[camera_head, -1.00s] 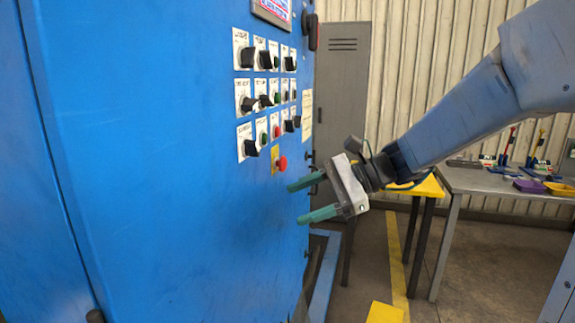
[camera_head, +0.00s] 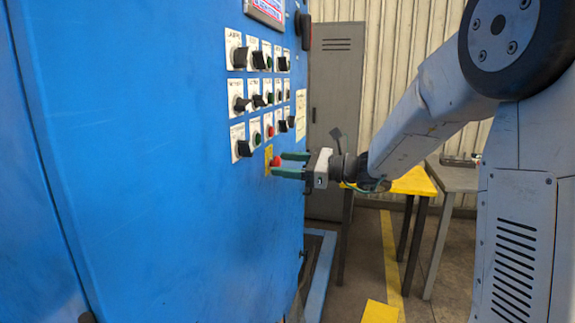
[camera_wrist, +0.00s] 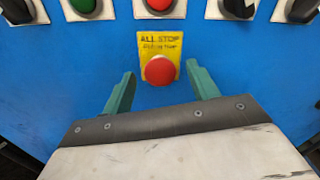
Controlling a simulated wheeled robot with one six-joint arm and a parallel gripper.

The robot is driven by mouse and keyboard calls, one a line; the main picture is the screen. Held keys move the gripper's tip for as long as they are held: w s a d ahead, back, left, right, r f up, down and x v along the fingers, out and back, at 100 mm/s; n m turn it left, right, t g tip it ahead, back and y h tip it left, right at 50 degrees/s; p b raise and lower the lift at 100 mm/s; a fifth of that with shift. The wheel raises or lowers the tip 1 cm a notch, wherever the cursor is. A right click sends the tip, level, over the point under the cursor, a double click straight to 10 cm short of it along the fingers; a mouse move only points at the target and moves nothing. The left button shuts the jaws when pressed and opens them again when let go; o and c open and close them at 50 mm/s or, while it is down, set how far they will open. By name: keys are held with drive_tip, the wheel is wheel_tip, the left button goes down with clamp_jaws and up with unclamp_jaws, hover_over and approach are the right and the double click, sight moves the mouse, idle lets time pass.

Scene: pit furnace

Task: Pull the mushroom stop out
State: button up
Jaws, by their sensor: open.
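The mushroom stop (camera_wrist: 160,70) is a round red button on a yellow plate (camera_wrist: 158,44) marked "ALL STOP", below the rows of controls on the blue cabinet. In the head view the mushroom stop (camera_head: 274,161) shows beside my gripper's green fingertips. My gripper (camera_head: 284,164) is open and points at the panel. In the wrist view its two fingers (camera_wrist: 160,85) stand on the left and right of the red button, with a gap on each side. I cannot tell how far the fingertips reach along the button's depth.
The blue cabinet front (camera_head: 160,190) carries several rows of black knobs and coloured buttons above the stop. Another red button (camera_wrist: 159,5) sits directly above the yellow plate. A grey locker (camera_head: 335,100) and a yellow table (camera_head: 414,182) stand behind. Blue panel below the stop is bare.

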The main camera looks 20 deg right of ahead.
drive_tip(key=shift+a, duration=0.1)
clamp_jaws()
drive_tip(key=shift+s+d, duration=0.3)
drive_tip(key=shift+d, duration=0.1)
unclamp_jaws()
drive_tip(key=v, duration=0.8)
idle(0.3)
